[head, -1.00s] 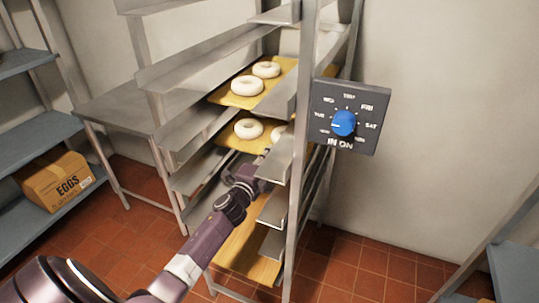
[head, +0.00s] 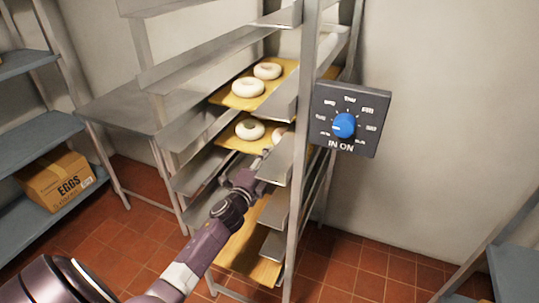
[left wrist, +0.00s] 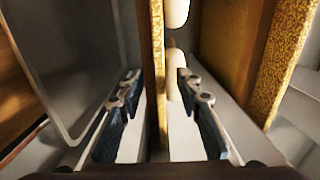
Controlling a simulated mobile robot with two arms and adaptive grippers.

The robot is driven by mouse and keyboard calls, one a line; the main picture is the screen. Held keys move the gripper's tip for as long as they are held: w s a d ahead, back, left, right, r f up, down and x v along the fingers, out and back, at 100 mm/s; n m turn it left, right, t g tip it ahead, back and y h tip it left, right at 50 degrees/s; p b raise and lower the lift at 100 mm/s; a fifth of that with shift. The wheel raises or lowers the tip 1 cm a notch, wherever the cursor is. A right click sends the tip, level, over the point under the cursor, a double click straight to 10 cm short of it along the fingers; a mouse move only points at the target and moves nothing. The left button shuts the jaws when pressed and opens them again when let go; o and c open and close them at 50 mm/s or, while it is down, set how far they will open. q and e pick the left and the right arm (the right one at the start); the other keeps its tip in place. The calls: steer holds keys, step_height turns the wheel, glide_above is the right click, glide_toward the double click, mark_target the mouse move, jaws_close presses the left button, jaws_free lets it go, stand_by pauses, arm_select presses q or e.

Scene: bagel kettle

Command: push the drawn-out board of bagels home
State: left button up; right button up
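In the head view, a yellow board (head: 228,140) with pale bagels (head: 250,130) sits at middle height in the metal rack. Part of it is hidden behind a rack rail. My left gripper (head: 264,158) is at the near edge of this board. In the left wrist view, my left gripper (left wrist: 158,78) is open, its two fingers apart. A board edge (left wrist: 157,45) stands between the fingers with gaps on both sides. Pale bagels (left wrist: 175,78) show just beside that edge. My right gripper is in neither view.
An upper board (head: 228,98) carries more bagels, and a lower board (head: 262,262) is partly hidden by my arm. The rack's front post (head: 299,190) and a dial sign (head: 350,118) stand right of my gripper. An egg box (head: 56,180) is on the left shelf.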

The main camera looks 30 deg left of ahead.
arm_select(q)
steer(key=s, duration=0.2)
steer(key=s+d+p, duration=0.1)
steer(key=s, duration=0.2)
steer(key=shift+s, duration=0.1)
steer(key=shift+f, duration=0.1)
stand_by(0.6)
